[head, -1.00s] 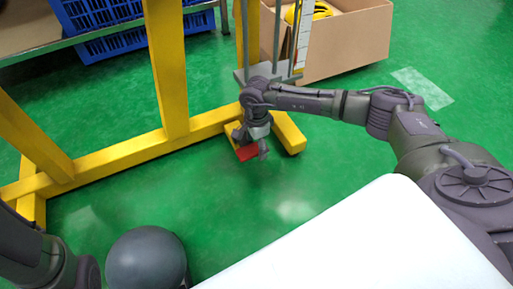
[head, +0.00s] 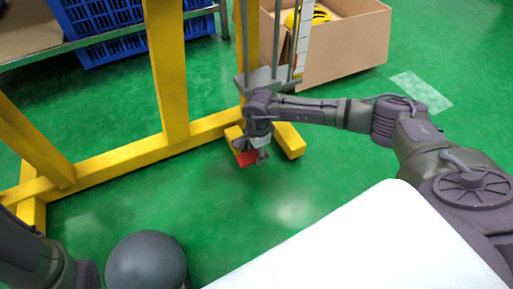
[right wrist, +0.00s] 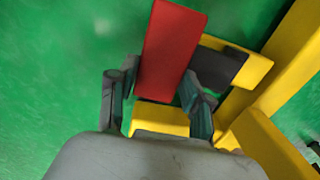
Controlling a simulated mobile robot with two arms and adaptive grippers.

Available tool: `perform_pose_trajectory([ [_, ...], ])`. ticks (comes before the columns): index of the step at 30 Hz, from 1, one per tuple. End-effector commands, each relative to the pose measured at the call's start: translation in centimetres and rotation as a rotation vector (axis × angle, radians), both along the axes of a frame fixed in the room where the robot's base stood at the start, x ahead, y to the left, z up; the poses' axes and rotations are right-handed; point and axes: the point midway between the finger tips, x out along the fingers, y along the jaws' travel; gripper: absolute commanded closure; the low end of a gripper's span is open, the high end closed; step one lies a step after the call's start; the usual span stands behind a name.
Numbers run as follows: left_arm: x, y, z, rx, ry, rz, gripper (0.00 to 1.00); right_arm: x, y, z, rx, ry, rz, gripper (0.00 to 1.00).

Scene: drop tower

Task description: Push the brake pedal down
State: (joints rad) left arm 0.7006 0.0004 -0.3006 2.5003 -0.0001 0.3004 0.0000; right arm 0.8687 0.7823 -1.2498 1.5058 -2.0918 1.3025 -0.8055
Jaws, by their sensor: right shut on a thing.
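The brake pedal is a flat red plate (head: 248,159) low at the foot of the yellow tower frame, partly covered by my right gripper in the head view. My right gripper (head: 257,154) reaches down over it. In the right wrist view, the red pedal (right wrist: 170,50) lies between the two fingers of the right gripper (right wrist: 155,88), one on each side, and the gripper is shut on it. A dark block (right wrist: 220,66) and yellow base parts sit beside the pedal. My left gripper is out of view; only part of that arm shows at lower left.
The yellow frame (head: 130,160) stands along the left and behind the pedal. A grey plate with upright rods (head: 268,78) is above it. A cardboard box (head: 345,45) and blue crates (head: 100,45) stand behind. Green floor (head: 200,200) in front is clear.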

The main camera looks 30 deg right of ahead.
Motion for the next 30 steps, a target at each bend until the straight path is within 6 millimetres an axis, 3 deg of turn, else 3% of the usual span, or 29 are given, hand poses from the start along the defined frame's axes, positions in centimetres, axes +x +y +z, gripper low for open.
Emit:
perform_pose_trajectory([
  [4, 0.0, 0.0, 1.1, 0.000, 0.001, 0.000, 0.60, -1.0, 0.0, -1.9, -0.003, -0.067, -0.001, 1.00],
  [30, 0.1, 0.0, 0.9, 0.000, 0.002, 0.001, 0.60, -1.5, 0.0, -2.8, -0.004, -0.049, -0.001, 1.00],
])
